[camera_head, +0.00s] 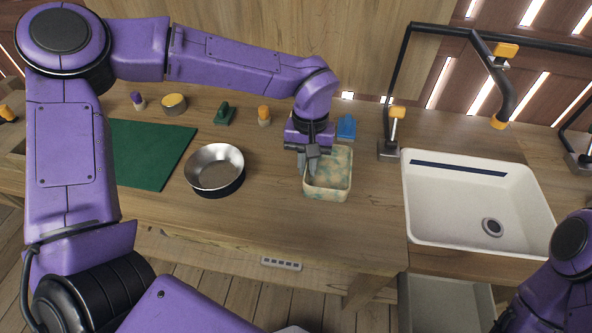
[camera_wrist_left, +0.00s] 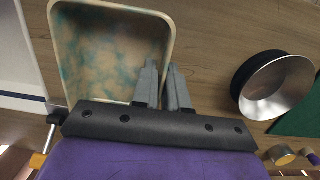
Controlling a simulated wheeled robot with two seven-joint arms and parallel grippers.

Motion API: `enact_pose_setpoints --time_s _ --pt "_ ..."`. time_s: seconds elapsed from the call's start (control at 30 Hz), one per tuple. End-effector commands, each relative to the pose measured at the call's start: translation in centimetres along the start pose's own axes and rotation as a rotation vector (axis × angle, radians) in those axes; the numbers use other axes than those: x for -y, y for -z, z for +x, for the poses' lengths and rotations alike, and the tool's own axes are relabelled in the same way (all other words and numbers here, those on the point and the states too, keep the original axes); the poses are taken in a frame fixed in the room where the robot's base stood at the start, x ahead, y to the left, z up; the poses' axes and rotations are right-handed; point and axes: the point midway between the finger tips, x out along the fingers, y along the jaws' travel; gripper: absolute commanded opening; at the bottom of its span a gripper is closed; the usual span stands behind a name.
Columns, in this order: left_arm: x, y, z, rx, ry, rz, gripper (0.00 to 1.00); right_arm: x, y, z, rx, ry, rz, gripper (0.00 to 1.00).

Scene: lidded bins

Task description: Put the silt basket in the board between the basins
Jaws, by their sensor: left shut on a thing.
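The silt basket appears to be the cream tub with teal mottling (camera_head: 327,194), a rounded square open box on the wooden counter. My left gripper (camera_head: 308,168) reaches down at its left wall. In the left wrist view, the fingers (camera_wrist_left: 162,72) straddle the wall of the tub (camera_wrist_left: 105,50), one inside and one outside, shut on it. The tub looks upright and empty; I cannot tell if it is clear of the counter. A white basin (camera_head: 415,217) is set in the counter at right. No second basin or board between basins can be made out. My right gripper is out of view.
A silver bowl with a dark outside (camera_head: 215,172) stands left of the tub, beside a green mat (camera_head: 152,152). A blue object (camera_head: 346,127), a green-handled item (camera_head: 224,114) and small pots stand behind. A black tap (camera_head: 396,115) rises between tub and basin.

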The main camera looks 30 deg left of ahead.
Motion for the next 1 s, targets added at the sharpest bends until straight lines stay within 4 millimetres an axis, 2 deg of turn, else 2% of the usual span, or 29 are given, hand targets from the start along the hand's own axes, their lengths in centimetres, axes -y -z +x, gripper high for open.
enact_pose_setpoints --time_s 0.03,0.2,0.43,0.57,0.97,1.0 --pt "1.2 0.9 0.2 0.002 0.0 -0.005 0.0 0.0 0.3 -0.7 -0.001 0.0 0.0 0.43" --pt "3.5 3.2 3.7 0.002 0.001 -0.002 0.0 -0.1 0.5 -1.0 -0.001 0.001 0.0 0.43" --pt "5.1 4.8 6.4 0.003 0.003 -0.001 0.0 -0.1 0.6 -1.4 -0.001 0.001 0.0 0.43" --pt "5.0 5.0 8.6 0.003 0.002 0.001 0.0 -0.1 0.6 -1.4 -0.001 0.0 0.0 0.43" --pt "5.0 5.1 9.3 0.0 0.0 0.0 0.0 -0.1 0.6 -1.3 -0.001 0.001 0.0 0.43" --pt "5.0 5.1 9.3 0.0 0.0 0.0 0.26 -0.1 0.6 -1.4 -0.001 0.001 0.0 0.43"
